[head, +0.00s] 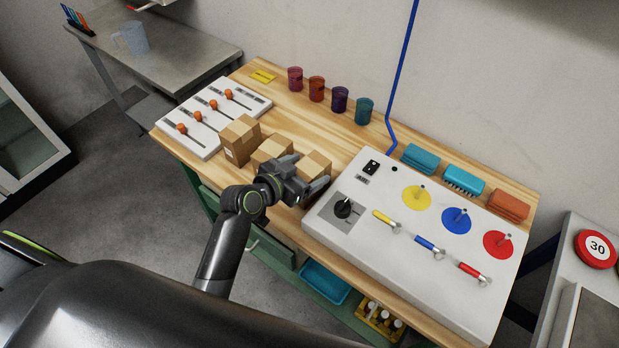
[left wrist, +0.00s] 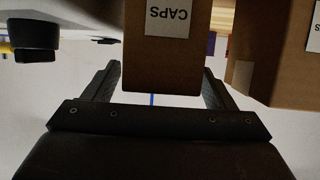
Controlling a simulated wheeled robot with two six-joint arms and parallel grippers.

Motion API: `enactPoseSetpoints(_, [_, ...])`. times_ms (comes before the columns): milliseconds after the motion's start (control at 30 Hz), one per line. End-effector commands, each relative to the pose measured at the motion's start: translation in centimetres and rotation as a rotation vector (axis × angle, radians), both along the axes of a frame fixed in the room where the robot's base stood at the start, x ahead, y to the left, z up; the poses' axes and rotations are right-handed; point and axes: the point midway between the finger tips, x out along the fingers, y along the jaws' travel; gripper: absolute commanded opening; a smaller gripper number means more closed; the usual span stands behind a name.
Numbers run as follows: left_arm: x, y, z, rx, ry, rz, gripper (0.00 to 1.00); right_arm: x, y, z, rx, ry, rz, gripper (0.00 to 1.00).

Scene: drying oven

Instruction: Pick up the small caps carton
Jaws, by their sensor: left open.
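The caps carton (left wrist: 160,70) is a small brown cardboard box with a white "CAPS" label, which shows upside down in the left wrist view. In the head view it is the rightmost carton (head: 317,160) of three on the wooden bench, partly hidden by my gripper. My left gripper (head: 306,179) is open at this carton. In the left wrist view its two fingers (left wrist: 158,88) stand one on each side of the carton, with small gaps showing. I cannot tell how deep the carton sits between them. My right gripper is not in view.
Two other cartons, the middle one (head: 270,149) and the left one (head: 239,141), stand close on the left. A white panel (head: 350,238) with a black dial (head: 343,207) lies close on the right. Several coloured cups, one teal (head: 364,111), stand behind. The wall is beyond.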

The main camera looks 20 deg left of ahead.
Motion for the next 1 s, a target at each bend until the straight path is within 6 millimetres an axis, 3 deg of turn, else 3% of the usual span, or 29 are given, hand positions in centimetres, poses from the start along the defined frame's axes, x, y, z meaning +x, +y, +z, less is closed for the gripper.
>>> enactPoseSetpoints(100, [0.0,0.0,0.0,0.000,0.000,0.000,0.77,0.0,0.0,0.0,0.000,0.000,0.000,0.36])
enactPoseSetpoints(600, [0.0,0.0,0.0,0.000,0.000,0.000,0.12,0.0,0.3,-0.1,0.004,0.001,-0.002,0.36])
enactPoseSetpoints(867, [0.0,0.0,0.3,0.000,-0.003,0.000,0.12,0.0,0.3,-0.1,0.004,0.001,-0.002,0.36])
enactPoseSetpoints(1000, [0.0,0.0,1.9,0.000,-0.007,-0.001,0.12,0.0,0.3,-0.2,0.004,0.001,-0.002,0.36])
